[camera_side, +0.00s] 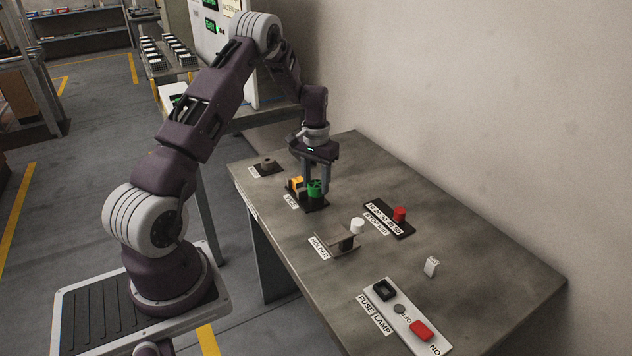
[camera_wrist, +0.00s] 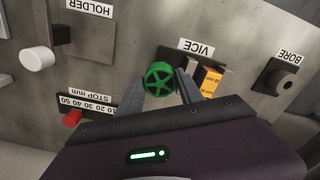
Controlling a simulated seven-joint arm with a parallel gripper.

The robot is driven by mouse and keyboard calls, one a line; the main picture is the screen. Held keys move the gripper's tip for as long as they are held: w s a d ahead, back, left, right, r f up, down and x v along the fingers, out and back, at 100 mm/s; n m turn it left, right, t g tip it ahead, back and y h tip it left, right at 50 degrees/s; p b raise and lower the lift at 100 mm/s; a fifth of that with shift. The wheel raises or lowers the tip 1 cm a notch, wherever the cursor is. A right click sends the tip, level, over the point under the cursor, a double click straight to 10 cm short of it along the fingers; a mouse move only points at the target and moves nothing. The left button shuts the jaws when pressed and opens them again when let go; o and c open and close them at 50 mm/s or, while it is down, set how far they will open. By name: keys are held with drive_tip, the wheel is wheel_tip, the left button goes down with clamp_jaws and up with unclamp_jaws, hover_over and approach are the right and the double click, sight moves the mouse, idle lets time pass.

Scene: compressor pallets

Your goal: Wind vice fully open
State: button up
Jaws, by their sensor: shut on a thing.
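The vice sits on a dark base plate (camera_side: 319,206) with a VICE label on the table. It has a green round handwheel (camera_side: 315,188) and a yellow-orange block (camera_side: 296,183) beside grey jaws. In the wrist view the green handwheel (camera_wrist: 160,79) lies between the two grey fingers of my gripper (camera_wrist: 160,92), and the yellow-orange block (camera_wrist: 211,80) is to its right. My gripper (camera_side: 316,185) points down and is shut on the handwheel. The gap between the vice jaws is too small to judge.
The BORE piece (camera_side: 266,164) stands behind the vice. In front are the HOLDER stand (camera_side: 340,243) with a white knob (camera_side: 357,225), and the STOP mm scale with a red knob (camera_side: 399,214). A white switch-like piece (camera_side: 431,266) and the FUSE LAMP panel (camera_side: 382,306) are nearer the front edge.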

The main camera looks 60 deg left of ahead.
sight(316, 183)
drive_tip(key=n, duration=1.2)
drive_tip(key=shift+n, duration=0.7)
drive_tip(key=o, duration=1.4)
wheel_tip(316, 183, up, 7)
drive_tip(key=shift+r, duration=0.1)
